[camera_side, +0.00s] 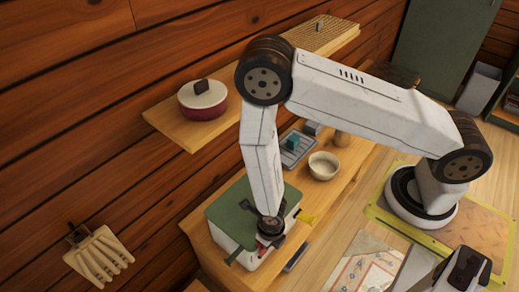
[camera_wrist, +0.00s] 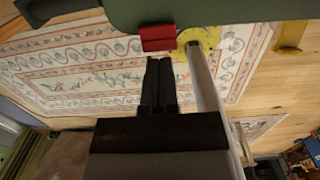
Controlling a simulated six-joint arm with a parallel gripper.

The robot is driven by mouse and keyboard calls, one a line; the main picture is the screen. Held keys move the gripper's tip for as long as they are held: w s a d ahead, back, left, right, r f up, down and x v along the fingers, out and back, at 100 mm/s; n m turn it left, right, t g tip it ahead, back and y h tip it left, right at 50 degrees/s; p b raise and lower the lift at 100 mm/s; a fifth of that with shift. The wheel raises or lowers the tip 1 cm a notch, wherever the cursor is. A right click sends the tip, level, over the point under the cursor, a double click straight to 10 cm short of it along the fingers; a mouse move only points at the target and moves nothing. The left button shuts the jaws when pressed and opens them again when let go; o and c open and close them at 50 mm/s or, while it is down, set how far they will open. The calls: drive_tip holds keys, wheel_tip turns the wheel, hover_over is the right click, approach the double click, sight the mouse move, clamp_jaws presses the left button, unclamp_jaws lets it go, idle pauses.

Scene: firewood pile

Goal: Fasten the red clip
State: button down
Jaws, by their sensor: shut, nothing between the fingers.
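A pale box (camera_side: 226,236) with a green lid (camera_side: 238,207) stands on the wooden bench. The red clip (camera_wrist: 158,37) is at the edge of the green lid (camera_wrist: 215,10) in the wrist view. A bit of red (camera_side: 262,243) shows beside my gripper in the side view. My gripper (camera_wrist: 160,62) is shut and empty, its fingertips just below the red clip in the wrist picture. A small gap seems to part them; contact is hard to tell. Whether the clip is latched cannot be told. In the side view my wrist hides most of the clip and the box's front.
A cream bowl (camera_side: 323,165) and a grey tray (camera_side: 297,148) stand behind the box. A red pot (camera_side: 203,103) sits on the shelf above.

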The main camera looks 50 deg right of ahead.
wheel_tip(320, 180, up, 9)
drive_tip(key=shift+r, duration=0.2)
idle(0.9)
drive_tip(key=shift+w, duration=0.1)
drive_tip(key=shift+r, duration=0.1)
drive_tip(key=w+d+r+m+t, duration=0.1)
drive_tip(key=d+r+m, duration=0.6)
drive_tip(key=m, duration=1.1)
drive_tip(key=w+d+r+m+t, duration=0.1)
drive_tip(key=d+r+m, duration=0.6)
drive_tip(key=r+m, duration=0.5)
drive_tip(key=m, duration=0.6)
drive_tip(key=shift+w+d+r, duration=0.15)
drive_tip(key=shift+w+r, duration=0.25)
